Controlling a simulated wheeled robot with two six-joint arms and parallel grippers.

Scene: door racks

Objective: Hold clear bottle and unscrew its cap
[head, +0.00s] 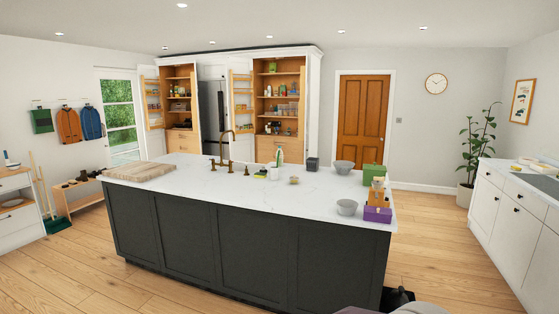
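No clear bottle with a cap can be made out for certain. A small pale bottle with some green on it (280,155) stands upright on the white island top near the sink; it is too small to tell if it is clear. Other small bottles and jars may be among the goods on the open cupboard shelves (280,73), but they are too small to tell apart. Neither of my grippers shows in the head view.
A large island (200,182) with dark sides stands ahead.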

